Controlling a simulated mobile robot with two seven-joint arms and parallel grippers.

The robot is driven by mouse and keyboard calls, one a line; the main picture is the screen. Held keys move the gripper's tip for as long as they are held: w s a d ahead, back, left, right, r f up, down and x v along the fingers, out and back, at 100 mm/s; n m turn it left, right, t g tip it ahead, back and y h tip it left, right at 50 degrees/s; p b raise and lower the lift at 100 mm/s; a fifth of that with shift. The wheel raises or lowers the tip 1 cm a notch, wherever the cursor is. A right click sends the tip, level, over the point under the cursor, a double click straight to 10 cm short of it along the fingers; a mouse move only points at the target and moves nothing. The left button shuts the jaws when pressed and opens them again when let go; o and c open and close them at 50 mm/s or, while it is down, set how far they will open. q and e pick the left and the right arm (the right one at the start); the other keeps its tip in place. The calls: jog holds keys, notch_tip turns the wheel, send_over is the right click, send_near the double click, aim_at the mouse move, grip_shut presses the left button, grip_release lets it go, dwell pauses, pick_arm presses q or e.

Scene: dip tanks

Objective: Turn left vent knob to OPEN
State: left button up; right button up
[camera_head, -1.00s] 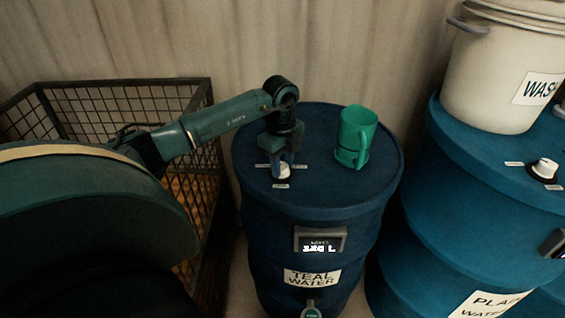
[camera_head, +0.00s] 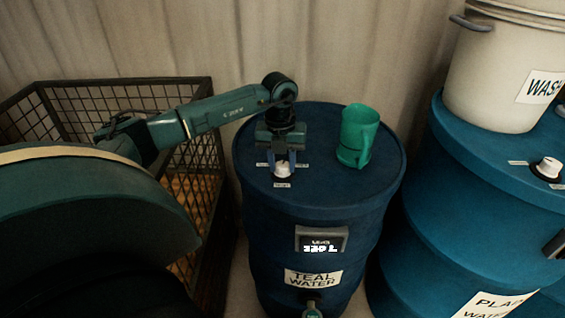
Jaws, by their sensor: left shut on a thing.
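The left vent knob (camera_head: 282,170) is a small white knob on the lid of the blue drum labelled TEAL WATER (camera_head: 335,196). Small labels lie around it, too small to read. My left gripper (camera_head: 282,163) points down over the knob and is shut on it, with a finger on either side. The knob's pointer direction cannot be made out. My right gripper is not in view.
A green mug (camera_head: 356,138) stands on the same lid, right of my left gripper. A wire crate (camera_head: 205,150) is at the left. Another blue drum (camera_head: 440,200) at the right bears a white bucket (camera_head: 490,85) and a second white knob (camera_head: 547,167).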

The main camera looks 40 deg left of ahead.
aim_at(280, 165)
pick_arm(q)
jog(key=m, duration=0.5)
jog(key=shift+a, duration=0.1)
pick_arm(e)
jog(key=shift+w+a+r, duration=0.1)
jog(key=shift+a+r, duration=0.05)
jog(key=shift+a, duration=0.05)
pick_arm(q)
jog(key=shift+r+b, duration=0.1)
jog(key=shift+b, duration=0.2)
jog(key=o, duration=1)
notch_tip(280, 165, up, 13)
jog(key=shift+a, duration=0.2)
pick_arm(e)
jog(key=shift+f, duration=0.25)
